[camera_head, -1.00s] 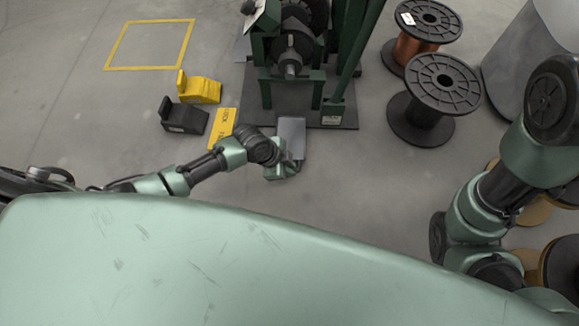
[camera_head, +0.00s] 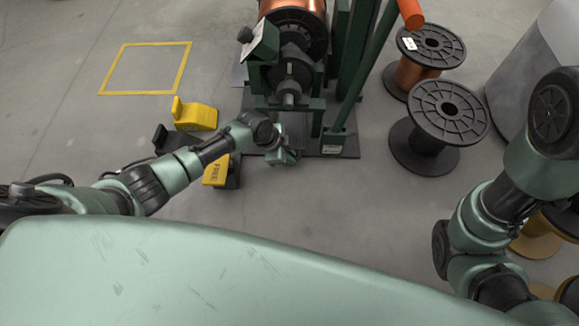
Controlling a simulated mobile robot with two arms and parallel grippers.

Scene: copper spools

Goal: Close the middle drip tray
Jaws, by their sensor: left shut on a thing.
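The grey drip tray (camera_head: 293,124) is at the front of the dark base plate (camera_head: 342,140) of the green winding machine. Only a small grey part of it shows, behind my left gripper. My left gripper (camera_head: 286,157) is at the tray's front end, at the front edge of the base plate, and is shut on what looks like the tray's front. The fingertips and the exact grip are too small and covered to make out. Other drip trays cannot be told apart here. My right arm is at the right, and its gripper is out of view.
The floor between my arms is clear.

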